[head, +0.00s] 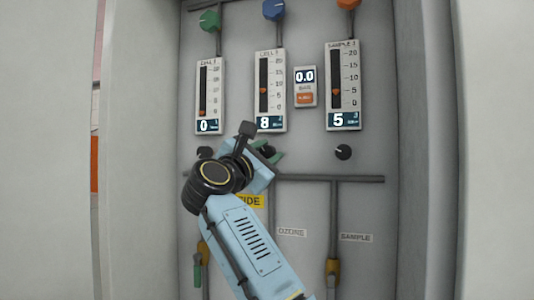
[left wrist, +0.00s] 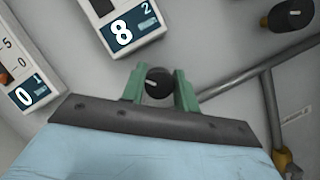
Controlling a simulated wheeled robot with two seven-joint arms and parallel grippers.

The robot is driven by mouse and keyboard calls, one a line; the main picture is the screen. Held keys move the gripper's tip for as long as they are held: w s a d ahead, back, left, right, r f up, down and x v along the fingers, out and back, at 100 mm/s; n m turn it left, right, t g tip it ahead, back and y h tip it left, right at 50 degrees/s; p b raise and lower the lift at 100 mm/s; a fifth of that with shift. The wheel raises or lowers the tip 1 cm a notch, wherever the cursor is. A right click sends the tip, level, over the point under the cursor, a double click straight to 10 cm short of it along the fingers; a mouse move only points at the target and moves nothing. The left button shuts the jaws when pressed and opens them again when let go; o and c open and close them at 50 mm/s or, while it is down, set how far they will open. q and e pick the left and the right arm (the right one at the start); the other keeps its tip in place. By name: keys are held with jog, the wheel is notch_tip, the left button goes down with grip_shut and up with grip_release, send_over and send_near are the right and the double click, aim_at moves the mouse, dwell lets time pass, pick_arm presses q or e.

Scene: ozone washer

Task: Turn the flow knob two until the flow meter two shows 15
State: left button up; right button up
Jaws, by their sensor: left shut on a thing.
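Flow meter two (head: 270,90) is the middle white gauge. Its display reads 8, also in the left wrist view (left wrist: 132,28), where a small 2 marks it. Flow knob two (left wrist: 158,83) is a small black round knob below that meter. My left gripper (left wrist: 160,86) is shut on it, with one green finger on each side. My right gripper is in neither view.
Flow meter one (head: 209,95) reads 0 at the left, and flow meter three (head: 342,85) reads 5 at the right. Another black knob (head: 343,152) sits below flow meter three. A small display (head: 305,77) reads 0.0. Grey pipes (head: 350,179) run below. Cabinet walls flank the panel.

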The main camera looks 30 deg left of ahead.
pick_arm(q)
jog(key=shift+m, duration=0.4)
jog(key=m+h, duration=0.1)
jog(key=m, duration=0.1)
jog(key=m+g+p, duration=0.1)
jog(key=m, duration=0.1)
jog(key=shift+a+m+h, duration=0.1)
jog(key=shift+m+h, duration=0.2)
jog(key=shift+h, duration=0.1)
jog(key=m+g+h+p, duration=0.1)
jog(key=m, duration=0.3)
jog(key=shift+r, duration=0.1)
jog(key=m+g+p, duration=0.2)
jog(key=m, duration=0.2)
jog(key=shift+p, duration=0.3)
jog(key=shift+m+g+y+p, duration=0.4)
jog(key=shift+m+p, duration=0.65)
jog(key=shift+m, duration=0.85)
jog(key=o, duration=1)
jog(key=shift+c, duration=0.2)
